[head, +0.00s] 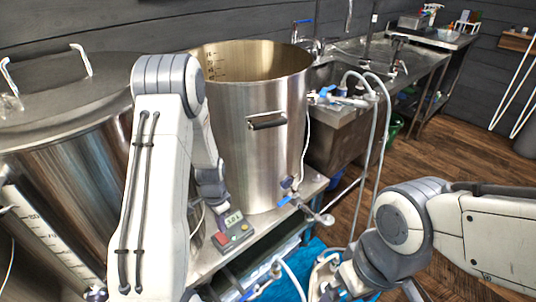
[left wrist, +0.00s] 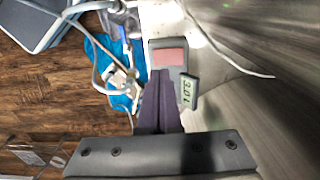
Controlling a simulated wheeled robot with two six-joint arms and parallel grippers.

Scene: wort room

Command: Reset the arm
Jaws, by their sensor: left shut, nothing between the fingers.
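My left arm rises from the bottom left of the head view, bends at the top and comes down in front of the open steel kettle. Its gripper (head: 221,206) is small there and partly hidden by my own arm. In the left wrist view, the dark fingers of my left gripper (left wrist: 160,75) are pressed together with nothing between them.
The open kettle (head: 258,150) stands on a steel bench beside a lidded tank (head: 70,130). The meter (head: 234,233) sits on the bench before it. A sink (head: 345,65), taps and hoses (head: 383,140) lie behind. The wooden floor (head: 450,155) at right is clear.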

